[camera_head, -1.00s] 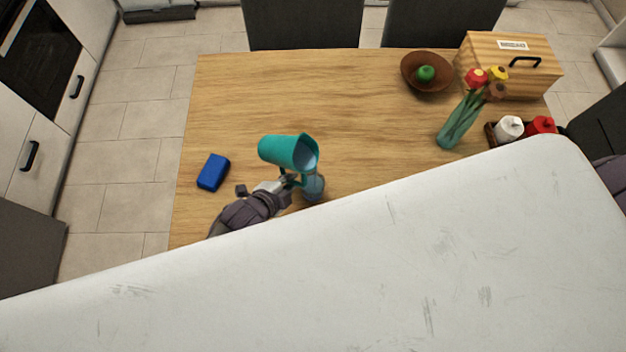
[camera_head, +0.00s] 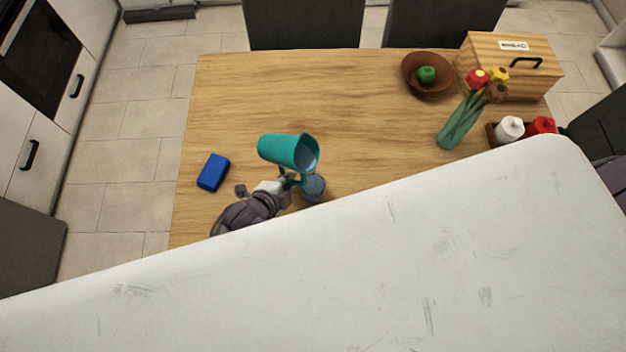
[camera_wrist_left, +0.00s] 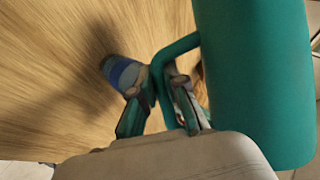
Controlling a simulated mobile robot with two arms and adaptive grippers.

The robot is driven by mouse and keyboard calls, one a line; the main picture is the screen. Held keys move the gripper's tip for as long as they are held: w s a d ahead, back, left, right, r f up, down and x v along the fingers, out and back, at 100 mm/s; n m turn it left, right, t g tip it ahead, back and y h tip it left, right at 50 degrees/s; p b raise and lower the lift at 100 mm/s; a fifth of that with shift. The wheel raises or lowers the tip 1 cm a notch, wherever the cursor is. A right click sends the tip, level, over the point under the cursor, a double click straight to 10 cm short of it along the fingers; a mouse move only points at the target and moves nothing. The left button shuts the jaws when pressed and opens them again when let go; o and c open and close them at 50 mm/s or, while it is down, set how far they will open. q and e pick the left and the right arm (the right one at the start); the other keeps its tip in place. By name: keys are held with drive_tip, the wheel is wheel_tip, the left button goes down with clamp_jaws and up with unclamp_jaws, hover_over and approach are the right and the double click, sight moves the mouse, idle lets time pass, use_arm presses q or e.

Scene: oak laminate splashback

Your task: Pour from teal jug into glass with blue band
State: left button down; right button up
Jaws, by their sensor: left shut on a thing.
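The teal jug (camera_head: 284,150) is held tilted above the table, its open mouth toward the right and pale liquid visible inside. My left gripper (camera_head: 287,183) is shut on the jug's handle; the left wrist view shows the fingers (camera_wrist_left: 160,102) at the handle beside the jug's body (camera_wrist_left: 255,75). The glass with blue band (camera_head: 314,187) stands on the table just below and right of the jug's mouth. It also shows in the left wrist view (camera_wrist_left: 122,73), left of the fingers. I cannot tell whether liquid is falling into it. My right gripper is not seen.
A blue block (camera_head: 213,172) lies left of the jug. A brown bowl (camera_head: 427,87) with a green fruit, a flower vase (camera_head: 455,130), a wooden bread box (camera_head: 510,65) and a tray with white and red containers (camera_head: 510,129) stand at the right. The table's middle is clear.

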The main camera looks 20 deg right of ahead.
use_arm(q)
drive_tip(key=shift+d+r, duration=0.1)
drive_tip(key=shift+s+d+r+h, duration=0.2)
drive_tip(key=shift+r+h, duration=0.1)
drive_tip(key=shift+h, duration=0.1)
drive_tip(key=shift+s+d+r+n+g, duration=0.2)
drive_tip(key=shift+d+r+n+g, duration=0.15)
drive_tip(key=shift+g, duration=0.25)
drive_tip(key=shift+s+d+f+n+h+b, duration=0.1)
drive_tip(key=shift+f+n+h+b, duration=0.25)
drive_tip(key=shift+f+h+b, duration=0.3)
drive_tip(key=shift+d+r, duration=0.1)
drive_tip(key=shift+r, duration=0.15)
drive_tip(key=shift+f+g+b, duration=0.1)
drive_tip(key=shift+g+b, duration=0.3)
drive_tip(key=shift+b, duration=0.15)
drive_tip(key=shift+d+h+b, duration=0.1)
drive_tip(key=shift+h+b, duration=0.15)
drive_tip(key=shift+b, duration=0.15)
drive_tip(key=n+g+h+b, duration=0.1)
drive_tip(key=b, duration=0.5)
drive_tip(key=n+g+h+b, duration=0.1)
drive_tip(key=b, duration=0.5)
drive_tip(key=a+n+g+h+b, duration=0.1)
drive_tip(key=g+b, duration=0.1)
drive_tip(key=b, duration=0.5)
drive_tip(key=shift+w+f, duration=0.15)
drive_tip(key=shift+w, duration=0.15)
drive_tip(key=shift+r+b, duration=0.3)
drive_tip(key=shift+b, duration=0.3)
